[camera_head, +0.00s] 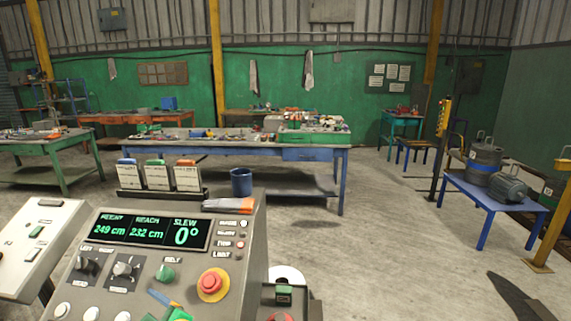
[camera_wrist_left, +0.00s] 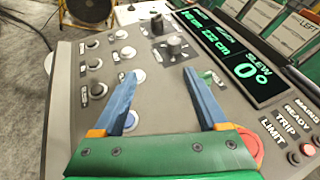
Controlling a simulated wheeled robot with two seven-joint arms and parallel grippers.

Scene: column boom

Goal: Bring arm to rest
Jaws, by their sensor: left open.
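The grey control console (camera_head: 130,215) stands at the lower left. Its display (camera_head: 150,231) reads height 249 cm, reach 232 cm, slew 0°. Two dark knobs (camera_head: 124,271), a green button (camera_head: 165,273) and a red mushroom button (camera_head: 212,282) with a yellow ring sit below it. My left gripper (camera_head: 163,299) is over the lower panel. In the left wrist view its blue fingers (camera_wrist_left: 160,76) are spread and empty, with a white button (camera_wrist_left: 139,76) between them in the picture and a knob (camera_wrist_left: 175,47) beyond. Contact cannot be told. No boom shows. My right gripper is out of view.
A second sloped panel (camera_head: 38,240) stands left. A blue workbench (camera_head: 250,147) stands behind; a blue table (camera_head: 492,200) with a motor stands right. Open floor lies between.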

